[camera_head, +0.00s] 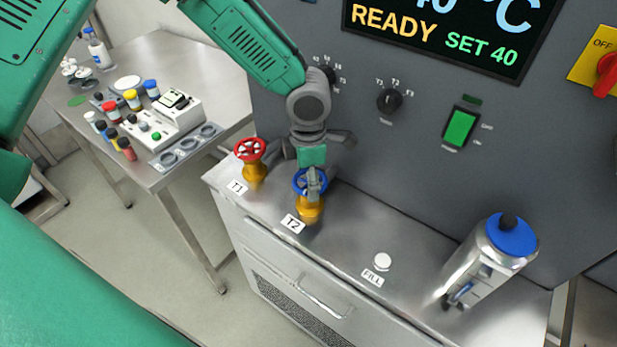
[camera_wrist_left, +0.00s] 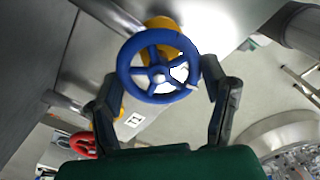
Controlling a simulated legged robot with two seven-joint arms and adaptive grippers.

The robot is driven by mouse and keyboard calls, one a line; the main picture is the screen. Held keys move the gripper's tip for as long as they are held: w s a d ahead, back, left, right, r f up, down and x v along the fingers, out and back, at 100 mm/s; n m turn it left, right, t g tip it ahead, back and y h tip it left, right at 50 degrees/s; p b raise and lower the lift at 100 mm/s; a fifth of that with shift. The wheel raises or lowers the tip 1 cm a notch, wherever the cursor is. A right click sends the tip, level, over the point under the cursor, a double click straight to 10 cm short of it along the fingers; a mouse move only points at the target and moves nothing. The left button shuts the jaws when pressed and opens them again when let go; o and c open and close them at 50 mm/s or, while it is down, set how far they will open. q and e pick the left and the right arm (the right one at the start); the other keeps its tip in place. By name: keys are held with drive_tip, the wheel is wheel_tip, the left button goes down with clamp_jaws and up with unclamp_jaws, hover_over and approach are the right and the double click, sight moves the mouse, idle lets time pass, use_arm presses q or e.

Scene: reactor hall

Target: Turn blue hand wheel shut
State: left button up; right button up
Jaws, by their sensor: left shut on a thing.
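The blue hand wheel (camera_head: 299,184) sits on a yellow valve body (camera_head: 310,209) at the label T2, on the metal ledge. My left gripper (camera_head: 311,183) reaches down from above and is shut on the wheel, hiding part of its rim. In the left wrist view the blue wheel (camera_wrist_left: 158,75) shows its spokes and pale hub, with one dark finger on each side of the rim. My right gripper is not in view.
A red hand wheel (camera_head: 250,148) labelled T1 stands close left of the blue one. A white FILL button (camera_head: 382,261) and a steel canister with a blue lid (camera_head: 511,236) are to the right. The grey panel (camera_head: 400,150) rises close behind. A side table (camera_head: 190,57) holds lab items.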

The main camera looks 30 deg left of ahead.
use_arm(q)
drive_tip(key=shift+w+r+m, duration=0.1)
drive_tip(key=shift+w+m, duration=0.15)
drive_tip(key=shift+m, duration=0.35)
drive_tip(key=o, duration=1)
drive_tip(key=shift+o, duration=0.8)
wheel_tip(320, 180, up, 12)
drive_tip(key=shift+f, duration=0.25)
drive_tip(key=shift+w, duration=0.1)
